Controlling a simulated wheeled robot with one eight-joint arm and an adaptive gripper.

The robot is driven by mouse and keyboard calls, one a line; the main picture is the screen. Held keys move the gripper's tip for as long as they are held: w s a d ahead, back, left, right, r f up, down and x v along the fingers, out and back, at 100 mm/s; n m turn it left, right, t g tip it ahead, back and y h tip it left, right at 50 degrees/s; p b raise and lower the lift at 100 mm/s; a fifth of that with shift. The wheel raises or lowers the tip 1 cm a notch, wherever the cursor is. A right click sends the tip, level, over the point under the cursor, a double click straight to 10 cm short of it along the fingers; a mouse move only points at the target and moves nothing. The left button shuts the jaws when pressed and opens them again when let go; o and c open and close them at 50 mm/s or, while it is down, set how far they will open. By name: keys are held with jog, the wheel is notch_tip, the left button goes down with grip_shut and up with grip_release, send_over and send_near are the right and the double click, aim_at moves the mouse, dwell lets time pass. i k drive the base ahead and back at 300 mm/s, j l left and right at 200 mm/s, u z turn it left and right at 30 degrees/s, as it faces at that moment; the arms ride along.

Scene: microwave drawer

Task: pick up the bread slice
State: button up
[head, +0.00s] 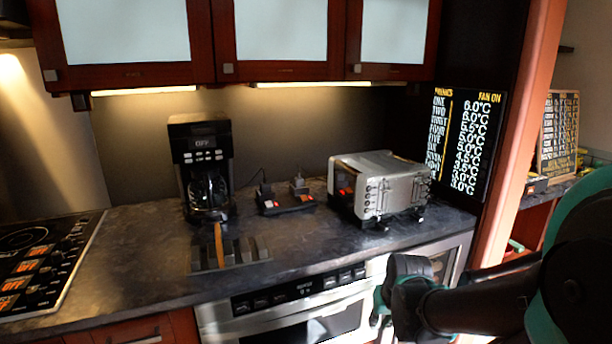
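A thin orange-brown upright piece (218,242), which looks like the bread slice seen nearly edge-on, stands in a dark slotted rack (256,254) on the counter, in front of the coffee maker. My gripper (380,308) is at the lower right, in front of the microwave drawer and the counter's front edge. It is well to the right of the rack and apart from the bread. Its fingers are mostly hidden by my arm and the frame's bottom, so I cannot tell whether they are open or shut.
A coffee maker (203,165) stands behind the rack. A small dark device (286,203) and a silver toaster-like appliance (380,186) are to its right. A cooktop (42,262) is at left. The microwave drawer (300,310) is below the counter. Bare counter (135,255) lies left of the rack.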

aim_at(219, 247)
jog(key=k+j, duration=0.15)
jog(key=j, duration=0.2)
jog(key=k+j+u, duration=0.1)
jog(key=j, duration=0.3)
jog(key=k+j+u, duration=0.1)
jog(key=j, duration=0.25)
jog(key=k+j, duration=0.15)
jog(key=j, duration=0.25)
